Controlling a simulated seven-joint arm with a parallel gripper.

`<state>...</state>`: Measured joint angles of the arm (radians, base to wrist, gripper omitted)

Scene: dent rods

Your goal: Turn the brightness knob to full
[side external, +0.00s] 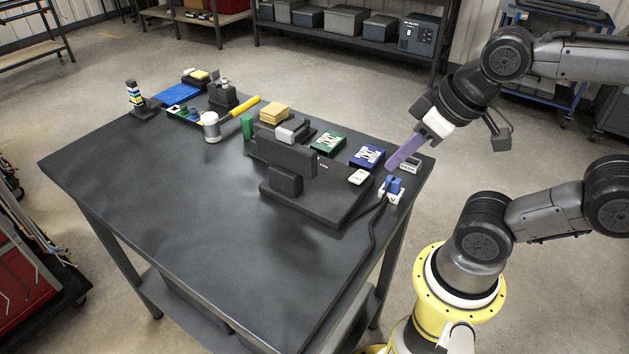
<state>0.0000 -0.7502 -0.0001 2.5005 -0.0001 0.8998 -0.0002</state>
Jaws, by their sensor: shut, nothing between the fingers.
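My gripper (391,165) is shut, with long purple fingers pointing down and left, over the right end of the table. Its tips appear close to a small grey box with a light label (411,166) and a white block with a blue part on top (393,190). I cannot tell whether the fingers touch either one. No brightness knob can be made out clearly at this size; the fingers may hide part of the grey box.
The dark table (180,205) holds a black stand (285,160), a blue-and-white box (367,156), a green box (328,143), a small white item (358,177) and a yellow-handled mallet (212,128). A black cable (373,228) hangs at the right edge. The front left is clear.

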